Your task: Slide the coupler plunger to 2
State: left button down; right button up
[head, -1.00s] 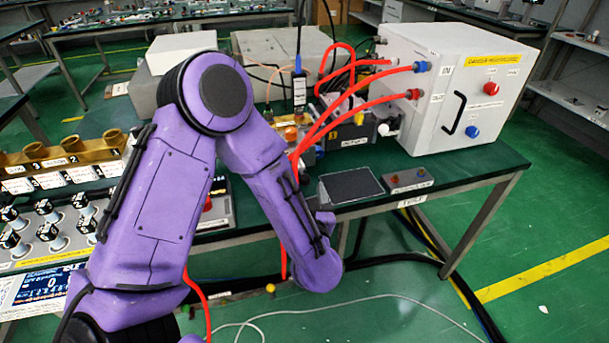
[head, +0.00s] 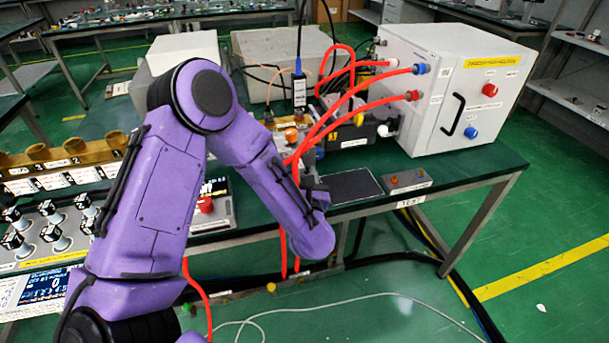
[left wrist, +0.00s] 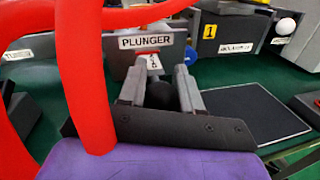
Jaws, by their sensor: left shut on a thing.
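The coupler's grey block carries a white PLUNGER label (left wrist: 147,42) in the left wrist view. Below the label is a small white scale strip (left wrist: 155,62), whose marks are too small to read surely. My left gripper (left wrist: 160,92) is shut on the dark round plunger knob (left wrist: 161,97), with one finger on each side. In the head view my left gripper (head: 309,182) is at the bench's front edge, mostly hidden by my forearm and the red hoses. The knob and scale cannot be made out there. My right gripper is not in view.
Thick red hoses (head: 345,100) run from the white cabinet (head: 445,90) down past my gripper; one crosses close in front of the wrist camera (left wrist: 85,90). A flat black pad (head: 350,186) and a small button box (head: 408,181) are to the right.

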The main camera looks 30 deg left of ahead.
pick_arm(q)
jog(key=shift+w+a+f, duration=0.1)
jog(key=shift+w+a, duration=0.15)
jog(key=shift+a, duration=0.05)
jog(key=c, duration=0.8)
grip_release()
jog(key=b+v, duration=0.2)
jog(key=v, duration=0.8)
jog(key=shift+s+d, duration=0.2)
